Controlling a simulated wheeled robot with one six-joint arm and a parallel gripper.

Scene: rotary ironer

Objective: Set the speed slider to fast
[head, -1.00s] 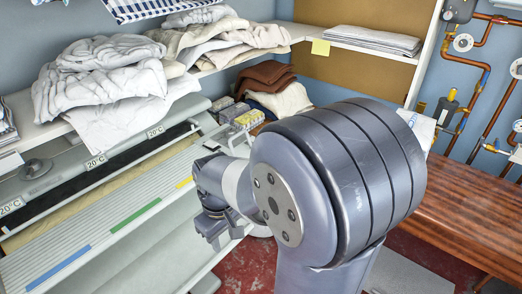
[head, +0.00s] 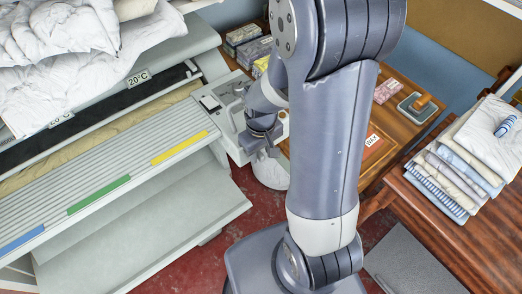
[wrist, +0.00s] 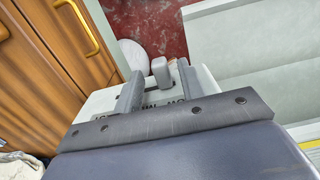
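The ironer's control panel (head: 222,98) is a pale grey box at the right end of the machine. My gripper (head: 262,142) is at the panel's front right side, partly blocked by my own arm. In the wrist view my gripper (wrist: 160,72) is open, with one dark finger on each side. A small grey knob (wrist: 160,67), seemingly the speed slider's, stands between the fingertips, with visible gaps on both sides. Dark lettering on the pale panel face (wrist: 100,104) is partly hidden by the gripper. I cannot read the slider's setting.
The ironer's slatted feed table (head: 110,180) has blue, green and yellow strips. White linen (head: 60,50) lies above it. A wooden cabinet (head: 400,125) is behind my arm, and a bench with folded cloths (head: 465,165) is at right. Red floor (head: 185,262) is open in front.

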